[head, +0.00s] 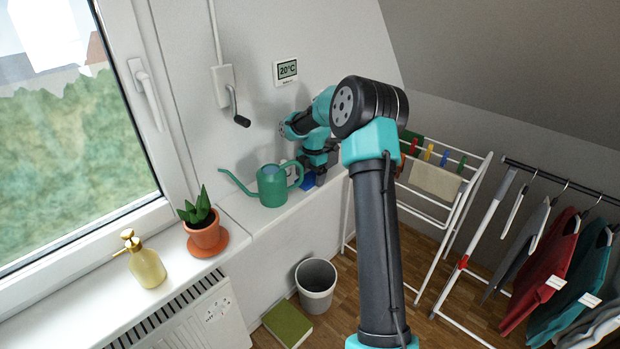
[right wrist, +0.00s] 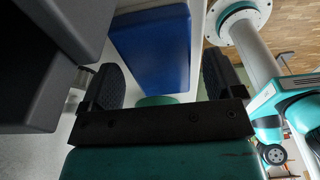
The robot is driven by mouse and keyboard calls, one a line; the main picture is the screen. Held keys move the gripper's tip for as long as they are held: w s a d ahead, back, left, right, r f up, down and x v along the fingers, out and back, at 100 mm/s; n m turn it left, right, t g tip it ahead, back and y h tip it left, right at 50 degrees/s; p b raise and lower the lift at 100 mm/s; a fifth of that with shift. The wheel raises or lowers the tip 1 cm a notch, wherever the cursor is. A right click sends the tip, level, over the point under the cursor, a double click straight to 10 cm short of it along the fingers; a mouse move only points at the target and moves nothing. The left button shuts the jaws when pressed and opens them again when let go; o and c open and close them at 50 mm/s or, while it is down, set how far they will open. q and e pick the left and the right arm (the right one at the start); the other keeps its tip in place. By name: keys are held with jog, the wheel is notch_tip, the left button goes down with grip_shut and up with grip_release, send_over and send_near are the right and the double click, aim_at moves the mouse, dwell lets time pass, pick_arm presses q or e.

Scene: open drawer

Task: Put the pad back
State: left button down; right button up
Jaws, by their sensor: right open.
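A blue block-shaped pad (head: 308,182) stands on the white sill, right of the green watering can, and is partly hidden by my arm. It also shows in the right wrist view (right wrist: 152,48), ahead of and between my fingers. My right gripper (head: 318,178) is at the pad in the head view. In the right wrist view my right gripper (right wrist: 162,82) has its dark fingers wide apart, with nothing clearly held. I cannot tell whether a finger touches the pad. My left gripper is in neither view.
The watering can (head: 272,186) stands close left of the pad. A bin (head: 316,286) and green book (head: 287,324) are on the floor. A drying rack (head: 436,182) stands right.

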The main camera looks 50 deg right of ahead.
aim_at(313, 175)
notch_tip(313, 175, up, 11)
jog(key=d, duration=0.1)
jog(key=shift+d, duration=0.15)
